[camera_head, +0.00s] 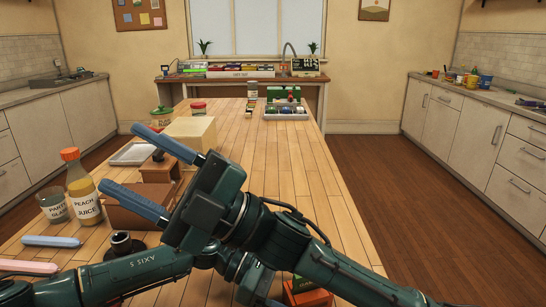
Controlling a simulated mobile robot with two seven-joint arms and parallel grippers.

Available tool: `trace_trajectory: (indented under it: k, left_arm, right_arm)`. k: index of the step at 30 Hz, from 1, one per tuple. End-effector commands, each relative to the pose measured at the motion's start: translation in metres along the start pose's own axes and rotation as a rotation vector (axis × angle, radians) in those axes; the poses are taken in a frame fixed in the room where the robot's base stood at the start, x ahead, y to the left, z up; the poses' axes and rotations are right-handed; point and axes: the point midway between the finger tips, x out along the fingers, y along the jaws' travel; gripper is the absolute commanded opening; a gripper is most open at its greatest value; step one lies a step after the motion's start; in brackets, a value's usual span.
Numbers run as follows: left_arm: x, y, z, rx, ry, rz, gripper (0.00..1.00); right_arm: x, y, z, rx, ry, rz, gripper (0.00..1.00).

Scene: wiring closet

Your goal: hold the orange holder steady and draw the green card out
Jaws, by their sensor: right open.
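The orange holder (310,297) stands at the bottom edge of the head view, right of centre, partly cut off and partly behind my right arm. A small part of the green card (299,284) shows at the holder's left; most of it is hidden. My right gripper (118,158) is open and empty, its two blue fingers pointing left over the table, well away from the holder.
On the table's left stand a peach juice bottle (82,190), a glass jar (54,206), a brown box (132,214) and a cream block (191,133). A blue marker (50,241) lies nearby. The table's right side is clear.

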Motion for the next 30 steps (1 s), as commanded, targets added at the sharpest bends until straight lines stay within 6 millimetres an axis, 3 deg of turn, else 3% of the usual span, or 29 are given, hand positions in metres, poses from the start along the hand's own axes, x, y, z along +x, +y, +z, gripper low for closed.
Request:
trace_trajectory:
  k: [3, 6, 9, 12, 14, 18, 24, 30]
  left_arm:
    - [0.0, 0.0, -0.001, 0.0, 0.001, 0.0, 0.47]
    - [0.0, 0.0, -0.001, 0.0, 0.001, 0.0, 0.47]
    - [0.0, 0.0, -0.001, 0.0, 0.001, 0.0, 0.47]
    - [0.0, 0.0, -0.001, 0.0, 0.001, 0.0, 0.47]
    - [0.0, 0.0, -0.001, 0.0, 0.001, 0.0, 0.47]
    - [0.0, 0.0, -0.001, 0.0, 0.001, 0.0, 0.47]
    - [0.0, 0.0, -0.001, 0.0, 0.001, 0.0, 0.47]
    - [0.0, 0.0, -0.001, 0.0, 0.001, 0.0, 0.47]
  right_arm:
    - [0.012, -0.018, -0.025, -0.229, 0.228, -0.203, 0.55]
    - [0.006, -0.041, -0.036, -0.39, 0.404, -0.413, 0.55]
    - [-0.013, -0.062, -0.032, -0.528, 0.556, -0.663, 0.55]
    - [-0.043, -0.071, -0.014, -0.64, 0.674, -0.952, 0.55]
    - [-0.066, -0.067, 0.002, -0.692, 0.721, -1.143, 0.55]
    - [-0.113, -0.036, 0.037, -0.755, 0.756, -1.553, 0.55]
    - [-0.161, 0.011, 0.064, -0.749, 0.714, -1.96, 0.55]
    - [-0.193, 0.009, 0.074, -0.711, 0.722, -2.15, 0.55]
